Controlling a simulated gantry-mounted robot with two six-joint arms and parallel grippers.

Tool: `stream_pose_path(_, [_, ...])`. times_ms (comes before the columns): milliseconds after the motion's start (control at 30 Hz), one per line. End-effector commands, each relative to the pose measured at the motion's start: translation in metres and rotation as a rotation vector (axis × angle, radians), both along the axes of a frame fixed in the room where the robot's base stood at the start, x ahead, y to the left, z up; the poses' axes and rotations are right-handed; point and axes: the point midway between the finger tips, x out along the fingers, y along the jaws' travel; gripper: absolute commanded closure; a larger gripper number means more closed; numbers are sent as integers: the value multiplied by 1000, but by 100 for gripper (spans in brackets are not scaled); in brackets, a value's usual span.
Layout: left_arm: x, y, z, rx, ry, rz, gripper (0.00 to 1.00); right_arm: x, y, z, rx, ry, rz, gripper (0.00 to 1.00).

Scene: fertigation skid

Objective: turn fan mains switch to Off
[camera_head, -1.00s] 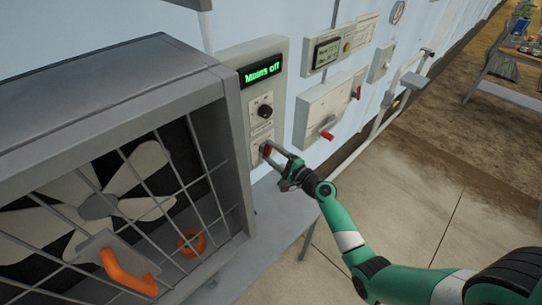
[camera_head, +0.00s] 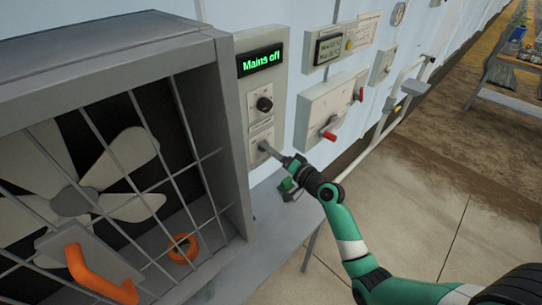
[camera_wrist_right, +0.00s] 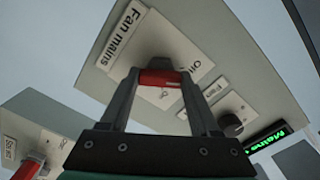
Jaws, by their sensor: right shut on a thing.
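The fan mains switch has a red handle, seen in the right wrist view (camera_wrist_right: 160,77) below a plate lettered "Fan mains" (camera_wrist_right: 127,32). My right gripper (camera_head: 264,147) reaches the lower part of the grey control box (camera_head: 280,82), and it is shut on this handle; its fingertips (camera_wrist_right: 160,78) sit at either side of it. In the head view the handle is hidden by the fingers. The display (camera_head: 261,61) on the box reads "Mains off" in green. My left gripper is not in view.
A black knob (camera_head: 264,104) sits above the switch. The caged fan's grey housing (camera_head: 110,58) stands close on the left. To the right is another box (camera_head: 320,106) with red handles (camera_head: 329,135), and a pipe (camera_head: 396,110). A grey ledge (camera_head: 275,225) runs below.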

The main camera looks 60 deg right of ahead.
Motion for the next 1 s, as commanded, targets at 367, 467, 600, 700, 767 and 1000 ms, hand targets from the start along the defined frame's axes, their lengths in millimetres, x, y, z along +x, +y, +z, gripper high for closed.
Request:
stream_pose_path(367, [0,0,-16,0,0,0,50,0,0,0,-176,62,0,93])
stream_pose_path(467, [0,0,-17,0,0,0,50,0,0,0,-195,69,0,93])
stream_pose_path(600, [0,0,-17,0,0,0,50,0,0,0,-207,74,0,93])
stream_pose_path(700, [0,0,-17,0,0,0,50,0,0,1,-209,75,0,93])
stream_pose_path(767, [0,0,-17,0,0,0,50,0,0,1,-209,75,0,93])
stream_pose_path(1000, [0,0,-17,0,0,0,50,0,0,1,-209,75,0,26])
